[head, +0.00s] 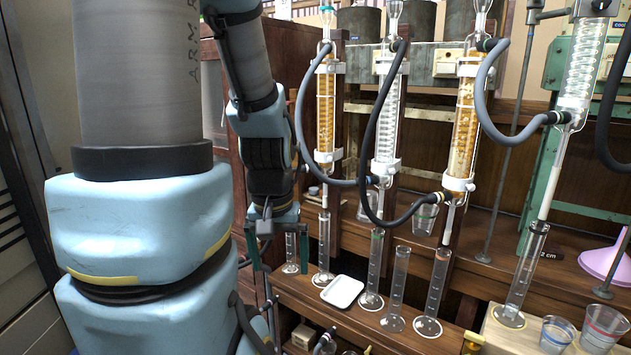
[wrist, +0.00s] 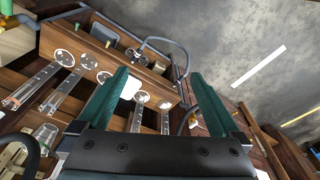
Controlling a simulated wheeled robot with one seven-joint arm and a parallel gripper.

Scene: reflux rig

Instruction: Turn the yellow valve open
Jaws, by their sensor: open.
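I cannot clearly make out the yellow valve. A small yellow part (head: 473,338) shows at the bottom edge of the head view, right of centre, and may be it; its handle position cannot be told. My gripper (head: 279,262) hangs at the left of the bench in the head view, fingers pointing down. In the wrist view its two green fingers (wrist: 157,76) are wide apart with nothing gripped between them. The gripper is well to the left of the yellow part and apart from it.
Glass cylinders (head: 396,285) stand on the wooden shelf (head: 385,336) beside a white tray (head: 342,291). Condensers (head: 465,125) with dark hoses (head: 383,130) hang above. Beakers (head: 603,325) and a pink funnel (head: 605,262) are at the right. Glassware is close right of my gripper.

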